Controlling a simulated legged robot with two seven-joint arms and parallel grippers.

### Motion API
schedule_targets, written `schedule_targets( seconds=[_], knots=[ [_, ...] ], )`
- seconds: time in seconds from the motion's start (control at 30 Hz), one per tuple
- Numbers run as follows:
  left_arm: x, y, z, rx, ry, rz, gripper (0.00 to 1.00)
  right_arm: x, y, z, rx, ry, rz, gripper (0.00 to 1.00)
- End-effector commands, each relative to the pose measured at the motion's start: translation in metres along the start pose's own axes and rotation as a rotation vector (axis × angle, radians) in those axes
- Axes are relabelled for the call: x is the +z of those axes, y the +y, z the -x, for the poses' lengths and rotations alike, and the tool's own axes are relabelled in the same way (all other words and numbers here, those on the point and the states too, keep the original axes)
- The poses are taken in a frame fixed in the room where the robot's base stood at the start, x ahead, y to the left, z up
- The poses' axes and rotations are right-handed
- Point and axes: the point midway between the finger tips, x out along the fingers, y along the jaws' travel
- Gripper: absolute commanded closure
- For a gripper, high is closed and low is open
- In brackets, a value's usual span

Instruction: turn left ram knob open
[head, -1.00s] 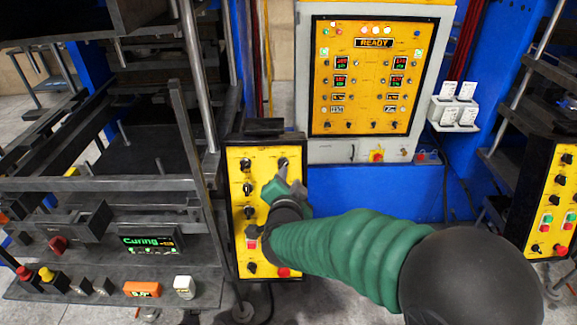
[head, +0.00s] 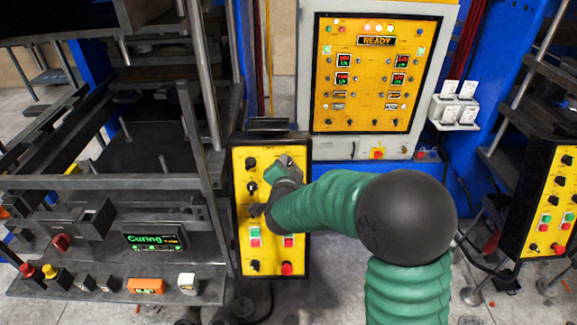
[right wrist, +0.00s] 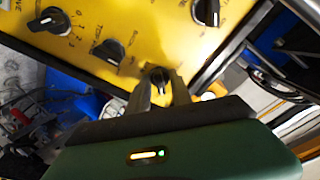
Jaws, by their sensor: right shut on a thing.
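A yellow control panel (head: 271,205) in a dark frame stands in the middle of the head view, with black knobs in its upper part. My right gripper (head: 285,162) is at the panel's upper right, partly hidden by its own wrist. In the right wrist view my right gripper (right wrist: 159,88) is shut on a black knob (right wrist: 158,77), with one finger on each side of it. The knob's label is not readable, so I cannot tell its name. Other black knobs (right wrist: 112,52) sit apart from the fingers. My left gripper is not in view.
A dark press with a Curing display (head: 155,240) stands close at the left. A larger panel reading READY (head: 375,41) is behind. White holders (head: 459,110) and another yellow panel (head: 553,205) are at the right. Grey floor shows at the lower right.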

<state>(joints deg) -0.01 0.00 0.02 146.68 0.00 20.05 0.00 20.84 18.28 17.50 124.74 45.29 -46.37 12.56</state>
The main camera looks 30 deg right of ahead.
Motion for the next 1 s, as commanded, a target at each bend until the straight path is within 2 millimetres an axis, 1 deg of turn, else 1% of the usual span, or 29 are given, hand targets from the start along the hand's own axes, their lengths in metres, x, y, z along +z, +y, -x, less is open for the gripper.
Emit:
schedule_targets(
  seconds=[0.03, 0.27, 0.47, 0.67, 1.0],
  knots=[
    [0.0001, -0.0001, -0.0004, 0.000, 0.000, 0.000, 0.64, 0.0009, 0.0048, 0.0000, 0.010, -0.002, 0.000, 1.00],
    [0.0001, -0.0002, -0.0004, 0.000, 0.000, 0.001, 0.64, 0.0025, 0.0053, 0.0015, 0.009, -0.007, 0.005, 1.00],
    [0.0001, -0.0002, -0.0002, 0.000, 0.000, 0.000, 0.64, 0.0036, 0.0060, 0.0020, 0.006, -0.010, 0.049, 1.00],
    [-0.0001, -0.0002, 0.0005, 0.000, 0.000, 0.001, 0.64, 0.0048, 0.0063, 0.0025, -0.003, -0.013, 0.163, 1.00],
    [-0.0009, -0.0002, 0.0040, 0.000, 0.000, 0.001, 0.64, 0.0048, 0.0067, 0.0025, -0.029, -0.016, 0.467, 1.00]
  ],
)
